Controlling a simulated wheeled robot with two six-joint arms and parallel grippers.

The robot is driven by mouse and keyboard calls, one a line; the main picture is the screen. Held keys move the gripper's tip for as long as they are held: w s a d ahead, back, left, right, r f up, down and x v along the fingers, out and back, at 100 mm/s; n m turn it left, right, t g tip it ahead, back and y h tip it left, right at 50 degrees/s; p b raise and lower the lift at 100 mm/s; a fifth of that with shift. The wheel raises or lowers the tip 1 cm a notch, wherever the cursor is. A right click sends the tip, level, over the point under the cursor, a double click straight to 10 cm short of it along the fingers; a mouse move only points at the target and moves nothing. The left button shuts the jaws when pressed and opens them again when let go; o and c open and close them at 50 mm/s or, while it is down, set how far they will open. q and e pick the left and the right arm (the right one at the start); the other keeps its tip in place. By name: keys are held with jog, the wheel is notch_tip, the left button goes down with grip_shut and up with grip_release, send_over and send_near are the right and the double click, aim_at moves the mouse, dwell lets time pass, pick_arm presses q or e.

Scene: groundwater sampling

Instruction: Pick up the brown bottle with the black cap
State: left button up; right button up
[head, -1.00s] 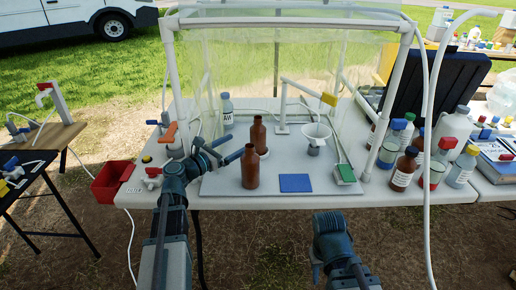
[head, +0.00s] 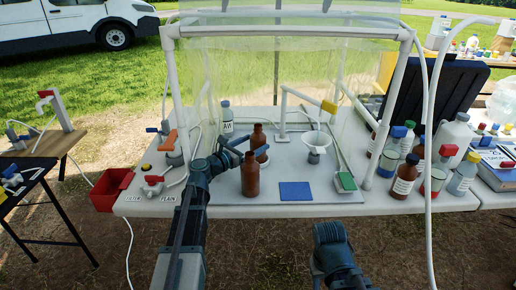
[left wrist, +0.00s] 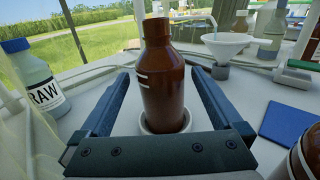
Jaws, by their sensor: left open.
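A brown bottle with a dark cap and white label (head: 404,175) stands among the bottles at the right of the table. Two brown bottles without a visible cap stand mid-table: a front one (head: 250,175) and a rear one (head: 258,140) on a white ring. My left gripper (head: 242,149) is open at the rear bottle. In the left wrist view, the rear bottle (left wrist: 163,85) stands upright between the open fingers, with gaps at its sides. The front bottle (left wrist: 298,160) is partly cut off at lower right. My right arm shows at the bottom, but its fingers do not.
A RAW-labelled bottle (head: 227,117) stands left of the rear bottle. A clear-walled frame (head: 408,80) surrounds the work area. A red bin (head: 110,188) hangs at left.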

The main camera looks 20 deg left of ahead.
pick_arm(q)
jog(key=x, duration=0.5)
jog(key=shift+w+d+f+b, duration=0.1)
jog(key=shift+f+b, duration=0.2)
grip_shut()
